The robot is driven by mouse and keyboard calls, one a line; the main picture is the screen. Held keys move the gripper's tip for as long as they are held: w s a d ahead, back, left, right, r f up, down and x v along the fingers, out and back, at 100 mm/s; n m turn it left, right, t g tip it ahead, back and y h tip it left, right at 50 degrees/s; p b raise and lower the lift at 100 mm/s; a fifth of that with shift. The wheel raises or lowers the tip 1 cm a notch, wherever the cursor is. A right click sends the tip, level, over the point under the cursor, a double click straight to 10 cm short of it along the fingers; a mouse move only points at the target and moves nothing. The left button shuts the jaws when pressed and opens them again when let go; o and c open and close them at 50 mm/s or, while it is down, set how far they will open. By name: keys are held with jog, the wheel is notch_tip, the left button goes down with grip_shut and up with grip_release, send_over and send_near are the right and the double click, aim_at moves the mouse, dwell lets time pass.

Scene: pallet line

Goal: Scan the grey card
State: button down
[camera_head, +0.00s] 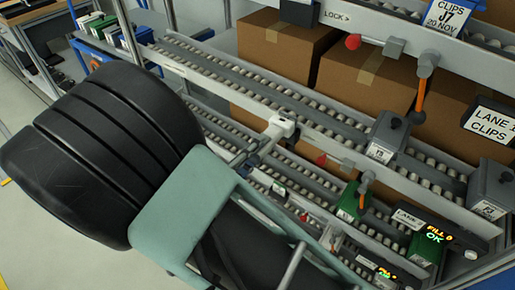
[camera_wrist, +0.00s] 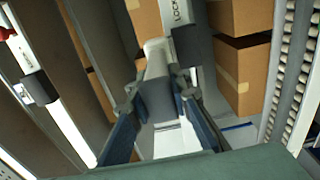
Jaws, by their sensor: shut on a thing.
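My gripper (camera_wrist: 158,98) is shut on a white and grey device that looks like a hand scanner (camera_wrist: 157,52). The scanner's white head (camera_head: 281,127) also shows in the head view, in front of the roller lanes, with my gripper (camera_head: 262,147) around its lower part. I cannot surely tell which thing is the grey card. Two grey box-like pieces with white labels, one in the middle right (camera_head: 386,138) and one at the right edge (camera_head: 490,188), sit on the lane rail. The held scanner is apart from both.
Large brown cartons (camera_head: 367,82) stand behind the roller lanes (camera_head: 300,105). Green labelled pieces (camera_head: 351,202) and a lit "FILL 0 OK" display (camera_head: 437,236) sit lower right. Open floor (camera_head: 60,245) is at left.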

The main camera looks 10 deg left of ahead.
jog(key=shift+w+d+b, duration=0.25)
jog(key=shift+w+b, duration=0.1)
jog(key=shift+w, duration=0.25)
dwell(1.9)
jog(key=b+v, duration=0.1)
jog(key=v, duration=0.7)
dwell(0.5)
dwell(0.5)
